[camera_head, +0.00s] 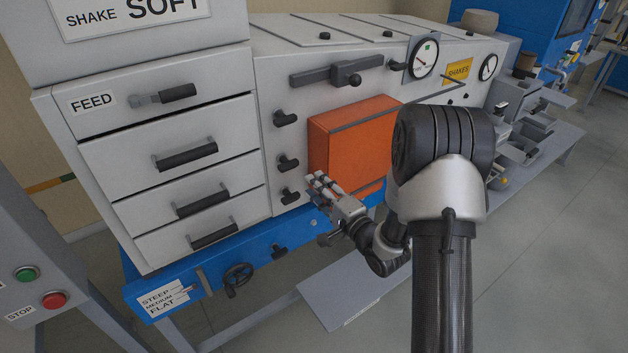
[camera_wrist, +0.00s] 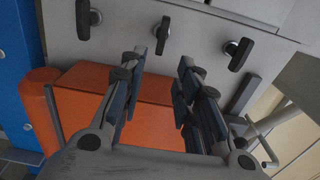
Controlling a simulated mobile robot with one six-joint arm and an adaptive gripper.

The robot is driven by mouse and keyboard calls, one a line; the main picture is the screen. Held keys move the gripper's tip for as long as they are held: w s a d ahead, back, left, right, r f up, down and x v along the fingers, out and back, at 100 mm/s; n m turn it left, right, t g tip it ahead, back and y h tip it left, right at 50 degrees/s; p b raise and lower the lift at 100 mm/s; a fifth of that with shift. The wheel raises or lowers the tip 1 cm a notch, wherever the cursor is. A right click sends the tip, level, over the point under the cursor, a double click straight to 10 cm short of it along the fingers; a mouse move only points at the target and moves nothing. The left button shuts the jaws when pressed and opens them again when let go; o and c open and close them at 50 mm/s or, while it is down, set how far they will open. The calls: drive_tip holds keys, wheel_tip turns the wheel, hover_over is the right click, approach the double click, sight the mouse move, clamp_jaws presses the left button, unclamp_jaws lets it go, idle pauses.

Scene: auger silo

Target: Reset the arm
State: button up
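My gripper (camera_head: 322,187) is in front of the lower left part of an orange box-shaped cover (camera_head: 345,133) on the grey machine's front. In the wrist view my gripper (camera_wrist: 163,72) has its two fingers spread apart, with nothing between them. The orange cover (camera_wrist: 160,90) shows behind and between the fingers there. My arm rises from the lower right in the head view and bends down and left to the gripper. Whether the fingers touch the cover is not clear.
Black knobs (camera_head: 287,161) line the machine left of the cover. Drawers with black handles (camera_head: 187,156) are further left. A blue rail (camera_head: 215,290) with a handwheel (camera_head: 238,277) runs below. A grey shelf (camera_head: 345,290) sits low beneath my gripper. Open floor (camera_head: 560,250) lies at the right.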

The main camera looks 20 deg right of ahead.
drive_tip(key=shift+r, duration=0.1)
drive_tip(key=s+d+r+n+g+h, duration=0.2)
drive_tip(key=s+r+n+g+h, duration=0.4)
drive_tip(key=r, duration=0.4)
drive_tip(key=s+a+n+g, duration=0.2)
drive_tip(key=s+n, duration=0.1)
drive_tip(key=s, duration=0.7)
drive_tip(key=s+a+r+n+g, duration=0.1)
drive_tip(key=s+a+n+g, duration=0.1)
drive_tip(key=s, duration=0.8)
drive_tip(key=s+a+r+n+g, duration=0.1)
drive_tip(key=s+a+n+g, duration=0.1)
drive_tip(key=s, duration=0.8)
drive_tip(key=shift+a+n, duration=0.55)
drive_tip(key=shift+n, duration=0.25)
